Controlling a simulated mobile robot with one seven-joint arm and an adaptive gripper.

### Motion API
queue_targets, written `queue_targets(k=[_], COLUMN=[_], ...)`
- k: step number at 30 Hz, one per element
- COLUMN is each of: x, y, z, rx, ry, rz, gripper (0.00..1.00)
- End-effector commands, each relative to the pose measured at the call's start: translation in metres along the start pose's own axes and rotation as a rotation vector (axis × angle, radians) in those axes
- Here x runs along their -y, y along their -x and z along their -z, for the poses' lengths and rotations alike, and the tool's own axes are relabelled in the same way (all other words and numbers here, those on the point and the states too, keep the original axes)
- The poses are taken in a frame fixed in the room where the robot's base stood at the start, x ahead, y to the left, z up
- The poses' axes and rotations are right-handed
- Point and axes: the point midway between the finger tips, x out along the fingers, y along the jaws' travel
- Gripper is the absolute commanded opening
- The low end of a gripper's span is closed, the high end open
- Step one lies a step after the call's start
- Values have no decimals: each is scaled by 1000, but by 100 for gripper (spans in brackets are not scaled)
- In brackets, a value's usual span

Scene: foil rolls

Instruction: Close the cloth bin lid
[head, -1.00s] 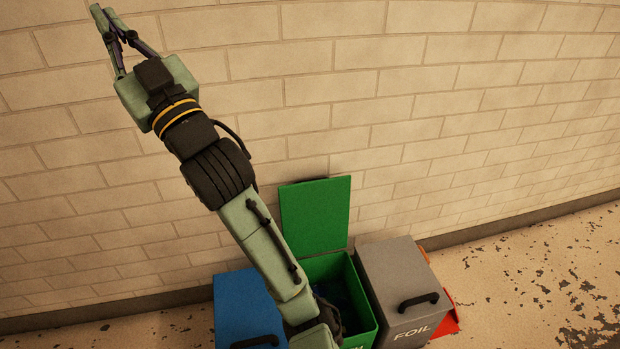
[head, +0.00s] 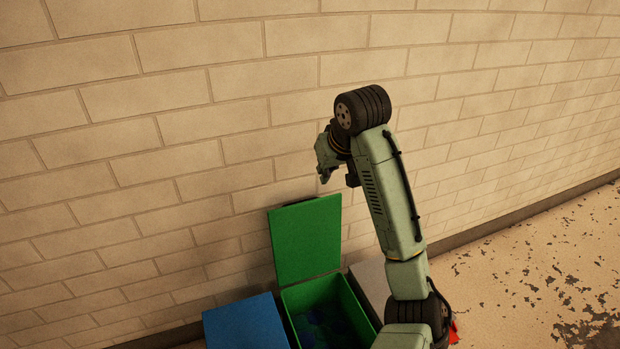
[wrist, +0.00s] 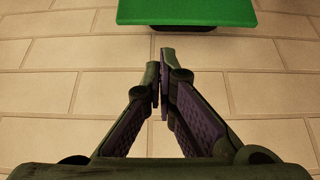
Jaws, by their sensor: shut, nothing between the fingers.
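The green bin (head: 354,322) stands open in the head view, with dark bluish contents inside; no label is readable on it. Its green lid (head: 305,240) stands raised near the brick wall. In the wrist view the lid (wrist: 187,12) fills the top edge, with a dark part just under its rim. My gripper (head: 324,176) is above and slightly right of the lid, near the wall. In the wrist view my gripper (wrist: 160,80) is shut and empty, its fingertips pointing towards the lid and apart from it in the picture.
A blue bin lid (head: 245,324) is shut, left of the green bin. A grey bin (head: 370,285) stands right of it, mostly hidden by my arm. A bit of red (head: 454,332) shows beyond. The brick wall runs close behind; the worn floor (head: 530,270) is free at right.

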Motion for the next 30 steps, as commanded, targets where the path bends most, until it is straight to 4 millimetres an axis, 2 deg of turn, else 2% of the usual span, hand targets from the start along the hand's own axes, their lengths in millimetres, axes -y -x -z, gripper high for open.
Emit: queue_targets(k=[9, 15, 21, 30], x=[2, 2, 2, 2], y=[-56, -85, -96, -96], z=[-1, 0, 0, 1], rx=[1, 0, -2, -3], ry=[1, 1, 1, 2], rz=[4, 2, 2, 2], gripper=[0, 0, 0, 0])
